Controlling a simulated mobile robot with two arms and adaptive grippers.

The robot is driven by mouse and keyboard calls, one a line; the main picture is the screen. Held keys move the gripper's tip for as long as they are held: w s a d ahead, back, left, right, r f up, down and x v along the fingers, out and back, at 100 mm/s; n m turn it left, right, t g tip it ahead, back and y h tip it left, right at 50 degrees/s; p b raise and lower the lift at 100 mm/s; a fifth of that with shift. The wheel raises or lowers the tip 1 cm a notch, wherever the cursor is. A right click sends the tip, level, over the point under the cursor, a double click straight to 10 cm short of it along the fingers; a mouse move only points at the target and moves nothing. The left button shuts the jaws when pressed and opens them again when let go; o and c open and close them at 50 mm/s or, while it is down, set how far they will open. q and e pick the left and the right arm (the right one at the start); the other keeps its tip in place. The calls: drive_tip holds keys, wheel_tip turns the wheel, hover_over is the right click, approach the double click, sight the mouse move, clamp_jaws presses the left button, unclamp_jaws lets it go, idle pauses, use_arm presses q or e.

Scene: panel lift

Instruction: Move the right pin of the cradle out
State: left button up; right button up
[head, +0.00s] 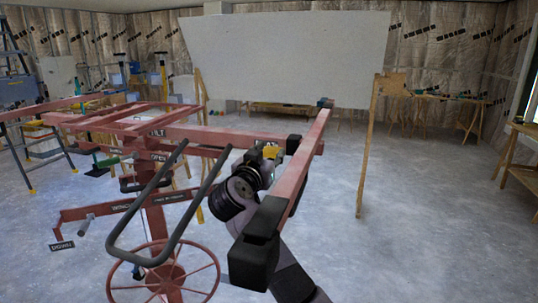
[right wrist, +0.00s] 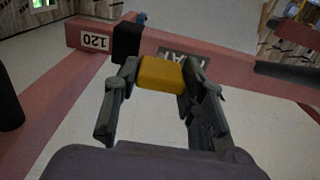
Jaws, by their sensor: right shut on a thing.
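The cradle of the red panel lift stands ahead of me; its right arm (head: 310,150) is a red beam with black end pieces. In the right wrist view, a yellow block (right wrist: 160,73), which looks like the right pin's grip, sits against the red beam (right wrist: 240,75) beside a black block. My right gripper (head: 268,154) is at this yellow block in the head view. Its two fingers lie on either side of it, shut on it, in the right wrist view (right wrist: 158,80). The pin's shaft is hidden, so how far it sits in the beam cannot be told. My left gripper is not in view.
A grey bent handle (head: 170,215) and a red handwheel (head: 165,278) of the lift stand left of my right arm. A large white panel (head: 290,55) stands behind. A wooden post (head: 368,150) rises at the right. The floor (head: 440,230) at the right is clear.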

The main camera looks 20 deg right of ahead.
sight(268, 155)
clamp_jaws()
drive_tip(key=p+v, duration=0.2)
drive_tip(key=p, duration=0.1)
drive_tip(key=shift+s+a+r, duration=0.15)
drive_tip(key=shift+s+a, duration=0.3)
drive_tip(key=shift+s, duration=0.05)
drive_tip(key=o, duration=0.7)
unclamp_jaws()
